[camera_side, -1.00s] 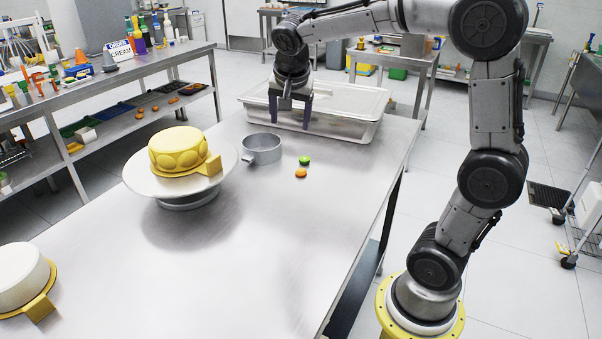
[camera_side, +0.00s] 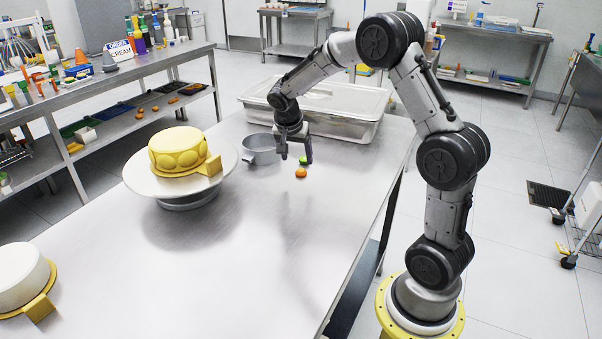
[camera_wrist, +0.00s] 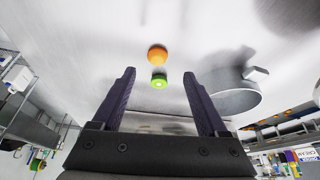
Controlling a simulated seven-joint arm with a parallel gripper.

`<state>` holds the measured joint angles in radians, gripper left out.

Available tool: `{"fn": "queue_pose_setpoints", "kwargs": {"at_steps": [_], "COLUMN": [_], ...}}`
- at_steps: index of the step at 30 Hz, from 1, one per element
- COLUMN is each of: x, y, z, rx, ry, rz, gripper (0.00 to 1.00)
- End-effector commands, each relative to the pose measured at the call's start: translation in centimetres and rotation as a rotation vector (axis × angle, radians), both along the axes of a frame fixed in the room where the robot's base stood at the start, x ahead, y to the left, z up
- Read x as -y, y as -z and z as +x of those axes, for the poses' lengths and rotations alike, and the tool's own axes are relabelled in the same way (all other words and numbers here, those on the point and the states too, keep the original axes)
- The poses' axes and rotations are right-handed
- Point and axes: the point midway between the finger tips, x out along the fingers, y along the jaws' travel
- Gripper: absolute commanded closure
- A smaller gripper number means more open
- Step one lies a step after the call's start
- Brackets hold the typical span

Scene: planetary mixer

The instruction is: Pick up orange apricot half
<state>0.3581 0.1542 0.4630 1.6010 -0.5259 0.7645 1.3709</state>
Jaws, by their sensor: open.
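The orange apricot half (camera_side: 301,172) lies on the steel table, just in front of a green round piece (camera_side: 303,160). In the wrist view the orange apricot half (camera_wrist: 157,55) is beyond the fingertips, near the middle, and the green piece (camera_wrist: 159,81) lies between it and my gripper (camera_wrist: 160,85). My gripper (camera_side: 296,158) is open and empty, low over the table at the green piece, with the apricot half slightly to the front. Whether a finger touches the green piece cannot be told.
A grey metal pan (camera_side: 261,150) stands close to the left of my gripper; it also shows in the wrist view (camera_wrist: 228,92). A yellow cake (camera_side: 178,150) sits on a white turntable (camera_side: 140,182). A lidded steel container (camera_side: 345,108) is behind.

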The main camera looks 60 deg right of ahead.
Motion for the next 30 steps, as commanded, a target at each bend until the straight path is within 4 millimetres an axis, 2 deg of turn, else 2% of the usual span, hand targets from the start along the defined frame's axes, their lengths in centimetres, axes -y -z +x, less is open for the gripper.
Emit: {"fn": "queue_pose_setpoints", "kwargs": {"at_steps": [10,14,20,23,30], "x": [1.4,1.7,1.7,1.7,1.7], "y": [4.2,4.9,4.9,4.9,4.9], "z": [-0.3,-0.2,-0.2,-0.2,-0.1], "rx": [-0.002,-0.001,0.001,0.001,0.001], "ry": [0.001,0.0,0.0,0.0,0.0], "rz": [0.002,0.001,0.0,0.0,0.0], "gripper": [0.24,0.24,0.24,0.38,0.81]}}
